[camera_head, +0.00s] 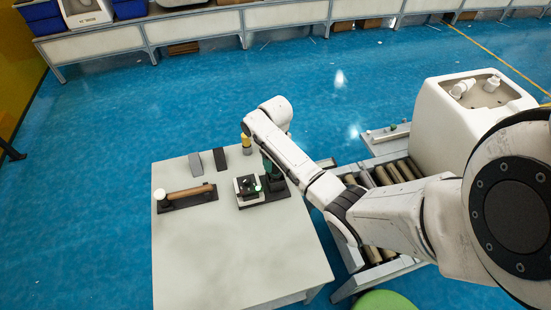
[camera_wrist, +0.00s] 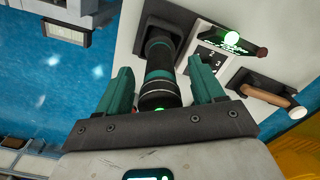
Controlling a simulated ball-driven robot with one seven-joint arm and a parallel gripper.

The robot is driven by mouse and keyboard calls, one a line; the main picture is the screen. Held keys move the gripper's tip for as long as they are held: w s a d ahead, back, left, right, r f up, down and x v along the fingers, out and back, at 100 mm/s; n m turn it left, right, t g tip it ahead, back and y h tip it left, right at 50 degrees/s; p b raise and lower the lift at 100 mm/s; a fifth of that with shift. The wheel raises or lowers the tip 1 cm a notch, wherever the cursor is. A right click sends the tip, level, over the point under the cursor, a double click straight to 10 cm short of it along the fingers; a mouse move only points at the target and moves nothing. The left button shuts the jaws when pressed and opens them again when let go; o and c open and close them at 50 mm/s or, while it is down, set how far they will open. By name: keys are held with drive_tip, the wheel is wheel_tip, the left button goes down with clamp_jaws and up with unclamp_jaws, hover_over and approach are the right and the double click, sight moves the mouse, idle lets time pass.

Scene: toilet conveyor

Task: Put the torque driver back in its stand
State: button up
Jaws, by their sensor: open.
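The torque driver (camera_wrist: 158,92), a black cylinder with teal bands, lies between my gripper's two teal fingers (camera_wrist: 160,84) in the wrist view. Its far end meets the black stand (camera_wrist: 168,32) and appears to sit in it; the exact seating is hard to see. My gripper is open, with a finger on either side of the driver and visible gaps. In the head view the black stand (camera_head: 274,184) is at the table's right side, under my wrist, which hides most of the driver.
Left of the stand is a small fixture (camera_head: 248,190) with numbered marks. A wooden-handled mallet (camera_head: 190,191) lies on a dark rest at the table's left. The front of the table (camera_head: 230,255) is clear.

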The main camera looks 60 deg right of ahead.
wheel_tip(320, 180, up, 11)
drive_tip(key=shift+f, duration=0.1)
idle(0.4)
idle(0.5)
drive_tip(key=s+a+f+n+t+y, duration=0.1)
drive_tip(key=a+f, duration=0.2)
drive_tip(key=a, duration=0.6)
drive_tip(key=s+a+f, duration=0.1)
drive_tip(key=a+f, duration=0.1)
drive_tip(key=a, duration=0.7)
drive_tip(key=s+a+n, duration=0.1)
drive_tip(key=s+a, duration=0.2)
drive_tip(key=s, duration=0.4)
drive_tip(key=s+a+n+h, duration=0.1)
drive_tip(key=s+a, duration=0.3)
drive_tip(key=s, duration=0.3)
drive_tip(key=shift+a+r, duration=0.15)
drive_tip(key=shift+a, duration=0.1)
